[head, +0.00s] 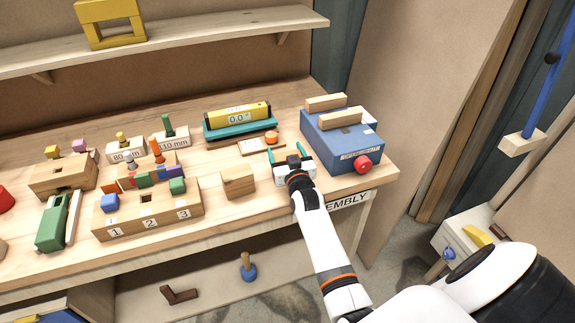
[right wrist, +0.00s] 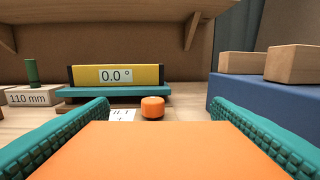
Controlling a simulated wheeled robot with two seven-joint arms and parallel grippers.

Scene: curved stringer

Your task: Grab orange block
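A small orange block (head: 271,138) with a rounded outline stands on the bench beyond my right gripper (head: 286,152). It also shows in the right wrist view (right wrist: 152,107), ahead and between the teal fingers. My left gripper is not in view.
A blue box (head: 340,140) with a red knob stands right of the gripper. A yellow level (head: 237,115) on a teal base is behind the orange block. A wooden block (head: 238,182) and a numbered peg block (head: 150,217) are left. A shelf (head: 200,38) hangs above.

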